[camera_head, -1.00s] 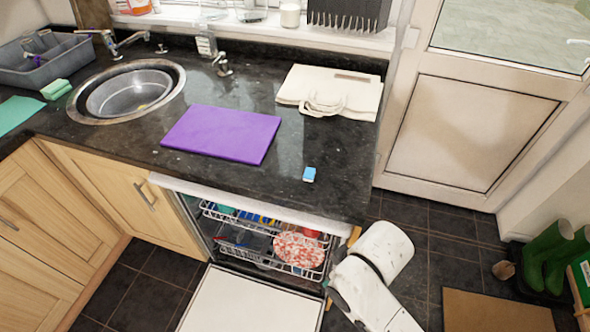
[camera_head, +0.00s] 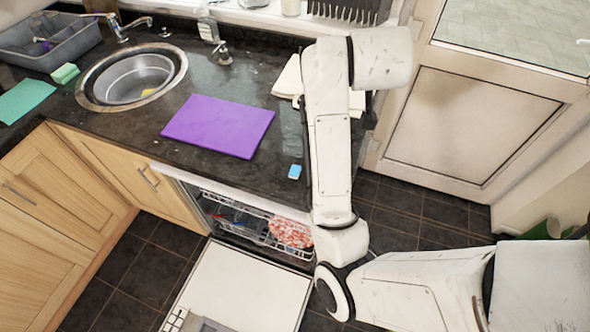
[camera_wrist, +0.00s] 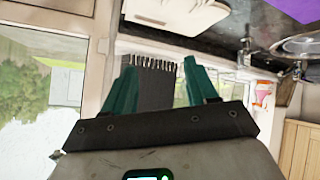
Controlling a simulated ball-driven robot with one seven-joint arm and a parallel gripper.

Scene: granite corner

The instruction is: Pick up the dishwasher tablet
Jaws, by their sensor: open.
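The dishwasher tablet (camera_head: 295,171) is a small blue and white block on the dark granite worktop, near its front edge and just left of my raised arm in the head view. It is not visible in the wrist view. My gripper (camera_wrist: 160,80) shows in the wrist view with two teal fingers spread apart and nothing between them. It points toward the window sill and a dark slatted rack, away from the tablet. In the head view the fingers cannot be made out.
A purple chopping board (camera_head: 218,126) lies left of the tablet, with the round sink (camera_head: 132,78) beyond. Pale boards (camera_head: 288,80) are partly hidden behind my arm. Below, the open dishwasher door (camera_head: 245,290) and its loaded rack (camera_head: 250,222) jut out. A door (camera_head: 460,130) stands right.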

